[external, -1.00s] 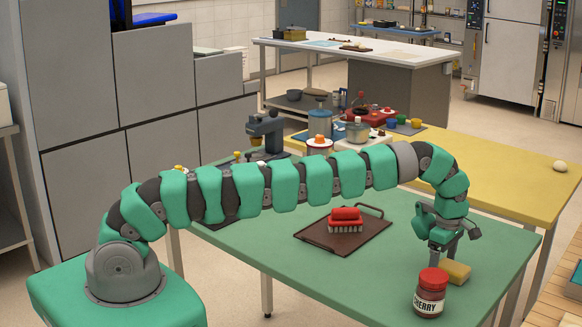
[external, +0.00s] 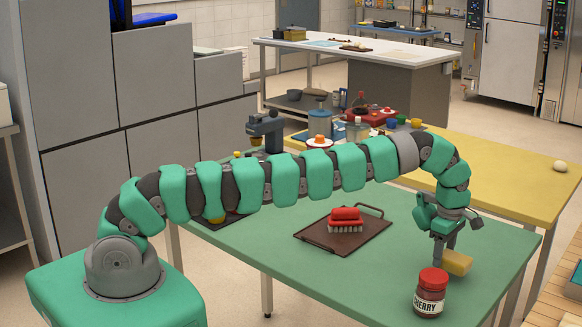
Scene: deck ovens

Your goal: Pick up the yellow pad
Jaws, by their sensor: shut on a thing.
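The yellow pad (external: 457,262) is a small block near the right edge of the green table (external: 270,262), behind the cherry jar. My gripper (external: 443,256) points down and is shut on the pad's left part. The pad looks tilted and slightly above the tabletop. The far finger and the pad's gripped end are partly hidden.
A cherry jar with a red lid (external: 431,292) stands close in front of the pad. A brown tray (external: 318,238) holding a red brush (external: 346,219) lies to the left. A yellow table (external: 510,180) stands behind. Green tabletop is clear between tray and jar.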

